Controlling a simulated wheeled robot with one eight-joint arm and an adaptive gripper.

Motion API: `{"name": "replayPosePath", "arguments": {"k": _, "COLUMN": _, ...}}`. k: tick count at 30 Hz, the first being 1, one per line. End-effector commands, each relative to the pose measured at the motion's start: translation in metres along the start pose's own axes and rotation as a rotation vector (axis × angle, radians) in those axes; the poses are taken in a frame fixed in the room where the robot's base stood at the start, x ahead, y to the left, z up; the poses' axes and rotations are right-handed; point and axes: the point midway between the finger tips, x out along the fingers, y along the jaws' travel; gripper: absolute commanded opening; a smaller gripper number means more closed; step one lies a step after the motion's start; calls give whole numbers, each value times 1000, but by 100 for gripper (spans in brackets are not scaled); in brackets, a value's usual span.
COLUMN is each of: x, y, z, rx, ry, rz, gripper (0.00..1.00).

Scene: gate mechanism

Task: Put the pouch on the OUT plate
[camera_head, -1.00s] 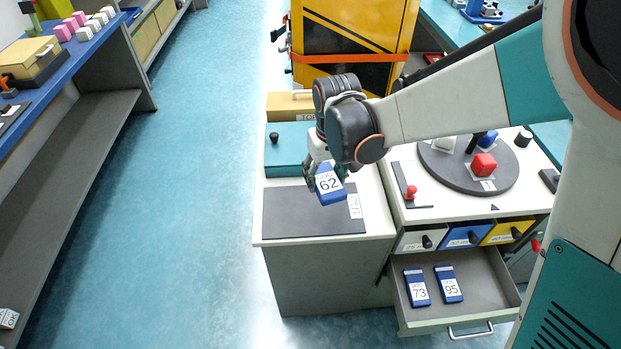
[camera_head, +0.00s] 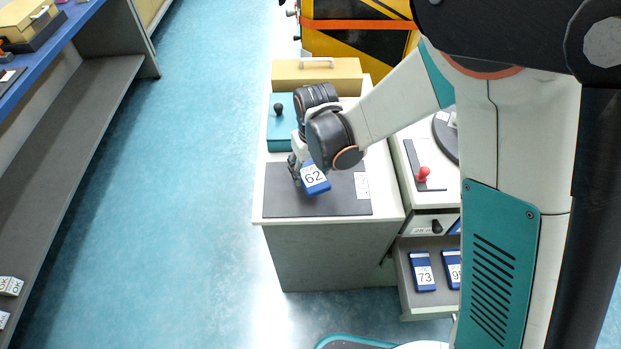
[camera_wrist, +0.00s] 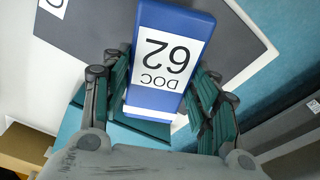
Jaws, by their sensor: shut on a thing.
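The pouch (camera_head: 315,179) is blue with a white label reading 62; the wrist view shows the same pouch (camera_wrist: 168,18) with "DOC 62" upside down. My gripper (camera_head: 299,172) is shut on it, with a finger along each side in the wrist view. The pouch is over the middle of a dark grey plate (camera_head: 285,204) on the white cabinet top. I cannot tell whether it touches the plate. The plate (camera_wrist: 85,28) also shows behind the pouch in the wrist view. A white tag (camera_head: 361,185) at its right side is too small to read surely.
A teal box with a black knob (camera_head: 278,109) and a tan case (camera_head: 330,75) stand behind the plate. To the right are a red-knobbed lever (camera_head: 423,174) and an open drawer (camera_head: 432,300) holding blue pouches, one marked 73 (camera_head: 423,272).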

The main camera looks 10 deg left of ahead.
Motion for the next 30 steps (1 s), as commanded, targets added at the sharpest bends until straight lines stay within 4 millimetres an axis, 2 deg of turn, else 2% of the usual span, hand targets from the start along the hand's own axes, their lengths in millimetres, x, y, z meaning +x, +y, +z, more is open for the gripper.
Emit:
{"name": "replayPosePath", "arguments": {"k": 8, "x": 20, "y": 0, "z": 2, "rx": 0, "ry": 0, "rz": 0, "gripper": 29}}
{"name": "replayPosePath", "arguments": {"k": 15, "x": 52, "y": 0, "z": 6, "rx": 0, "ry": 0, "rz": 0, "gripper": 29}}
{"name": "replayPosePath", "arguments": {"k": 27, "x": 57, "y": 0, "z": 7, "rx": 0, "ry": 0, "rz": 0, "gripper": 29}}
{"name": "replayPosePath", "arguments": {"k": 28, "x": 56, "y": 0, "z": 7, "rx": 0, "ry": 0, "rz": 0, "gripper": 59}}
{"name": "replayPosePath", "arguments": {"k": 30, "x": 55, "y": 0, "z": 7, "rx": 0, "ry": 0, "rz": 0, "gripper": 75}}
